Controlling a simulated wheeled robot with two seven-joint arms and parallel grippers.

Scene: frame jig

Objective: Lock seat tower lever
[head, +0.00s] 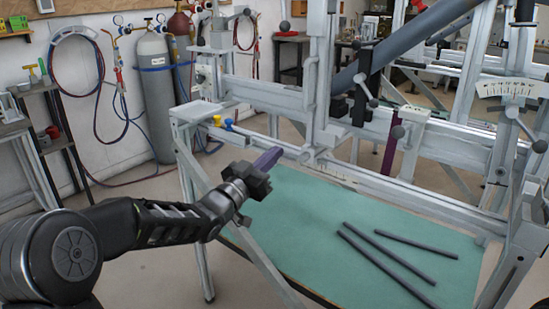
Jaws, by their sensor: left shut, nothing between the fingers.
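The frame jig (262,90) is a pale grey metal stand with rails and upright posts. A tall post (318,85) rises near its middle. I cannot tell which lever is the seat tower's. My left gripper (277,154) is shut and empty, its purple fingers pointing toward the lower rail, left of and below the post. Whether it touches the rail is unclear. My right gripper is out of view.
A green board (310,225) under the jig holds several loose dark tubes (385,262). A graduated scale plate (512,88) is at the right. Gas cylinders (155,95) and hoses stand by the left wall.

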